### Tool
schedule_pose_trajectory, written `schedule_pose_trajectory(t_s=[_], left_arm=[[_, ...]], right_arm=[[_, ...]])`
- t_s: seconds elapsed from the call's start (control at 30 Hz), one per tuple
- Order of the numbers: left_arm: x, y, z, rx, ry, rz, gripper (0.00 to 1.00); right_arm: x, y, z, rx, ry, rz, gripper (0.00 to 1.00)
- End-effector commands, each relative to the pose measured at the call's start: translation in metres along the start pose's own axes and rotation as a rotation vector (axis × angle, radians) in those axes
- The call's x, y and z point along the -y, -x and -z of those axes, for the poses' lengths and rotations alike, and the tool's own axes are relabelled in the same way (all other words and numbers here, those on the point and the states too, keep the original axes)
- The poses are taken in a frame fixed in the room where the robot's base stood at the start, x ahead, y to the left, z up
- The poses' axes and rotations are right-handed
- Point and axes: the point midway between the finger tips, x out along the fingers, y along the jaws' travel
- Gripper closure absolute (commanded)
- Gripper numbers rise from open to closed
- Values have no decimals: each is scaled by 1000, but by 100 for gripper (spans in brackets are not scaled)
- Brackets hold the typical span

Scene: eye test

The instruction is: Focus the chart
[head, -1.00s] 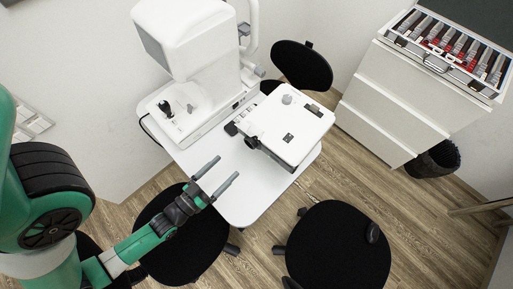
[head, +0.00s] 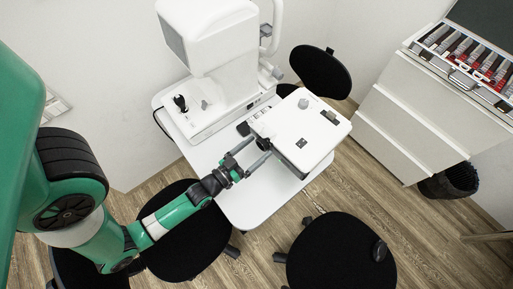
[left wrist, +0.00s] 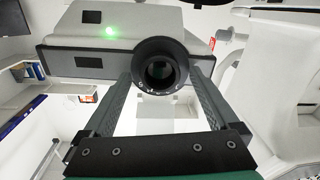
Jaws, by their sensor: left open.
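The chart projector (head: 300,135) is a white box on the white table (head: 262,203). Its black lens ring (head: 263,143) faces left toward my left gripper. My left gripper (head: 257,150) is open, its two fingertips close to the lens. In the left wrist view the round black lens (left wrist: 160,68) appears between the two fingers (left wrist: 160,84), with a small gap visible on each side. I cannot tell how deep the fingertips reach along it. A green light (left wrist: 110,31) glows on the projector front. The chart itself is not in view, nor is my right gripper.
A large white eye instrument (head: 213,50) stands behind on the same table. Black stools (head: 340,255) surround the table, one (head: 185,235) beneath my left arm. A white drawer cabinet (head: 425,120) with an open lens case (head: 470,55) stands right.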

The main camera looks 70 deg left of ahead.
Motion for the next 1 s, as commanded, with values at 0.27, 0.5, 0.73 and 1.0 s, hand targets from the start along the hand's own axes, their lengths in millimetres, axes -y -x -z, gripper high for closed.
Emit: schedule_pose_trajectory(t_s=[0.27, 0.5, 0.73, 1.0], left_arm=[[0, -4, 0, 1, 0, 0, 6], [0, -4, 0, 1, 0, 0, 46], [0, -3, 0, 1, 0, 0, 87], [0, -3, 1, 1, -153, -1, 92]], right_arm=[[0, 0, 0, 0, 0, 0, 30], [0, 0, 0, 0, 0, 0, 30], [0, 0, 0, 0, 0, 0, 30], [0, -2, 2, 0, 0, 0, 30]])
